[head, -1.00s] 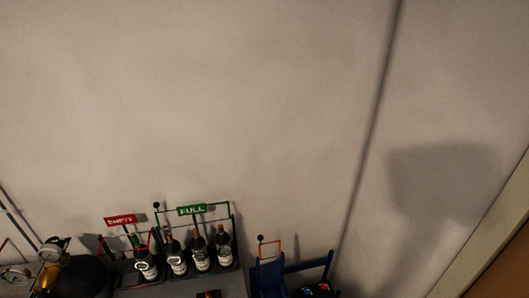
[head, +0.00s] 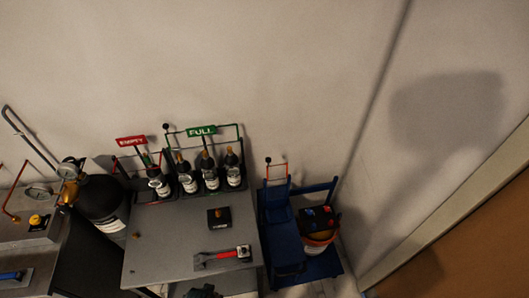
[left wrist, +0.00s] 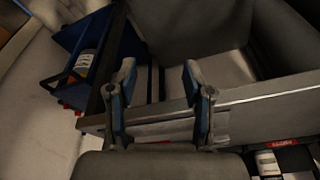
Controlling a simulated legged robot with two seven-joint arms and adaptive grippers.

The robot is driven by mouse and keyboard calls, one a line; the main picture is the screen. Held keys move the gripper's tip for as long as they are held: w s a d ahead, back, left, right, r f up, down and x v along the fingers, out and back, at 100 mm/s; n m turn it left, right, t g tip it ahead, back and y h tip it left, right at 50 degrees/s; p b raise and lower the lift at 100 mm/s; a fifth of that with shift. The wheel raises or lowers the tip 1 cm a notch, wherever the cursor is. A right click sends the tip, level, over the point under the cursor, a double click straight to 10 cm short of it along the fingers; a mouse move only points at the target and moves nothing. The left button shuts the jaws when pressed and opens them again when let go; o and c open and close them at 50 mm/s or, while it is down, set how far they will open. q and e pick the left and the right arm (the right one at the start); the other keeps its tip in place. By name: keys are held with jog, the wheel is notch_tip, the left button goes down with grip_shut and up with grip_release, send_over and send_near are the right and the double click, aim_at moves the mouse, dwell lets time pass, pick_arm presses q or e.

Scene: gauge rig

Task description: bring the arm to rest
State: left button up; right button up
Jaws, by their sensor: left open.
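My left gripper (left wrist: 158,68) shows in the left wrist view, its two blue-padded fingers apart with nothing held between them. Beyond the fingers is a grey table edge (left wrist: 255,98); I cannot tell how far the fingertips are from it. In the head view a dark shape (head: 204,292) shows at the bottom edge, too cut off to identify. My right gripper is in neither view.
A grey bench (head: 170,262) holds several bottles (head: 210,172) in racks under EMPTY (head: 131,141) and FULL (head: 201,131) signs, a black block (head: 219,218) and a red-handled tool (head: 222,257). A black cylinder (head: 103,205) stands left, a blue cart (head: 285,245) right.

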pick_arm(q)
jog(key=s+f+g+b, duration=0.1)
jog(key=s+f, duration=0.3)
jog(key=f, duration=0.6)
jog(key=s+f+b, duration=0.1)
jog(key=s+f, duration=0.2)
jog(key=f, duration=0.7)
jog(key=s+a+f, duration=0.3)
jog(key=s+f, duration=0.8)
jog(key=s, duration=0.3)
jog(key=shift+a+g+b, duration=0.25)
jog(key=shift+g+b, duration=0.15)
